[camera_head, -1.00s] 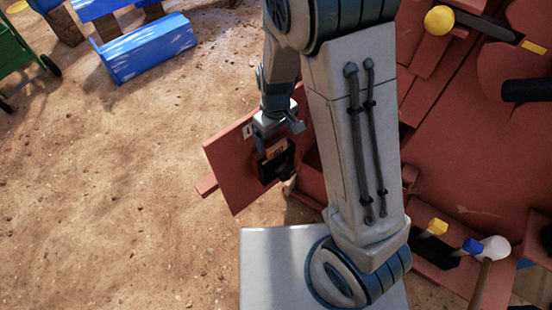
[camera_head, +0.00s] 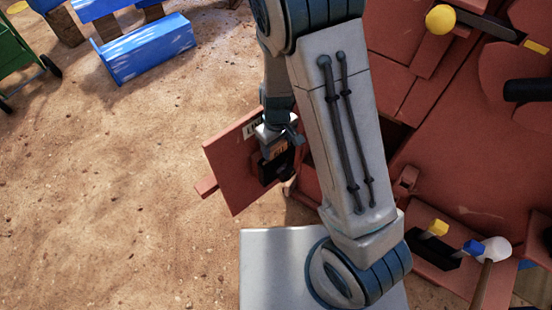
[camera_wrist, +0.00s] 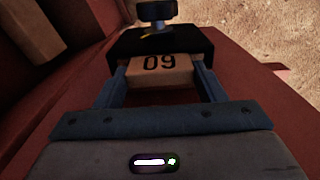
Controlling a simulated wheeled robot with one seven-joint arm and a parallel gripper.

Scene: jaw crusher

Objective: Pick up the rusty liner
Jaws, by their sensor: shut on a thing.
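A tan-brown block marked 09 (camera_wrist: 160,68) sits between my fingers in the wrist view; it may be the rusty liner, but its full shape is hidden. My gripper (camera_wrist: 160,78) is shut on it, with one blue-grey finger on each side. A black part (camera_wrist: 185,44) with a dark knob (camera_wrist: 157,11) lies just beyond the block. In the head view, my gripper (camera_head: 274,143) is low in front of a red panel (camera_head: 228,170), with the black part (camera_head: 272,169) below it. I cannot tell whether the block is clear of the black part.
The red machine (camera_head: 455,165) fills the right side. A yellow-topped part (camera_head: 438,228) and a blue-topped part (camera_head: 472,246) stand on its lower ledge. Blue blocks (camera_head: 150,48) and a green cart (camera_head: 22,48) are at upper left. The sandy ground at left is open.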

